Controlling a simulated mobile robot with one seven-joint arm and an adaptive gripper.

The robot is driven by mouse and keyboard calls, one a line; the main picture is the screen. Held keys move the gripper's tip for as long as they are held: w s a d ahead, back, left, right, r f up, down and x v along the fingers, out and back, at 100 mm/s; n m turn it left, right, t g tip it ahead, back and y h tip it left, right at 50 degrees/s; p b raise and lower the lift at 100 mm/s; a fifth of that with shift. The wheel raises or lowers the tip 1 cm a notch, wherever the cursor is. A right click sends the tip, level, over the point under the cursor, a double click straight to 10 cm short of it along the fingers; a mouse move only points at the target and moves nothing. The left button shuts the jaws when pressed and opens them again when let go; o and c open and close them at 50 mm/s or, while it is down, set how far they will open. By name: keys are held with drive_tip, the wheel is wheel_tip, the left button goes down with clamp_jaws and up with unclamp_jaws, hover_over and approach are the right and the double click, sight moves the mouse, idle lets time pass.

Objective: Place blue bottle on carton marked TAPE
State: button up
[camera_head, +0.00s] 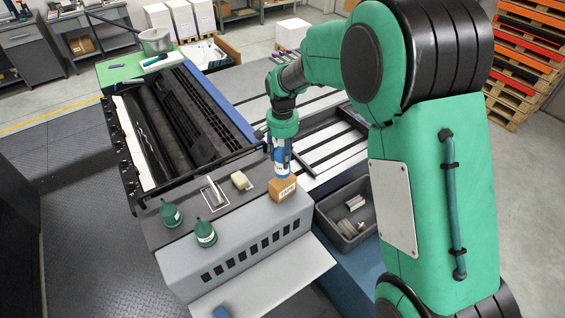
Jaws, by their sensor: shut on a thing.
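A small brown carton (283,189) with dark lettering on its front, too small to read surely, stands on the right end of the grey machine top. A blue bottle with a white label (282,167) is upright directly above the carton. Its base looks at or very near the carton's top; I cannot tell whether they touch. My gripper (281,148) points down from above and is shut on the bottle's upper part. The fingers partly hide the bottle.
Two green bottles (205,232) (171,212), a beige block (242,181) and a small flat tray (214,194) sit left of the carton on the machine top (180,255). A dark bin (348,235) with light pieces stands to the right, lower down.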

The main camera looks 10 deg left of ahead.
sight(282, 162)
idle(0.3)
drive_tip(key=shift+f+p, duration=0.3)
drive_tip(key=shift+f, duration=1.4)
drive_tip(key=shift+f, duration=0.1)
drive_tip(key=o, duration=1.5)
wheel_tip(282, 162, up, 12)
drive_tip(key=shift+r+b, duration=0.1)
drive_tip(key=shift+b, duration=0.5)
drive_tip(key=shift+d+r, duration=0.1)
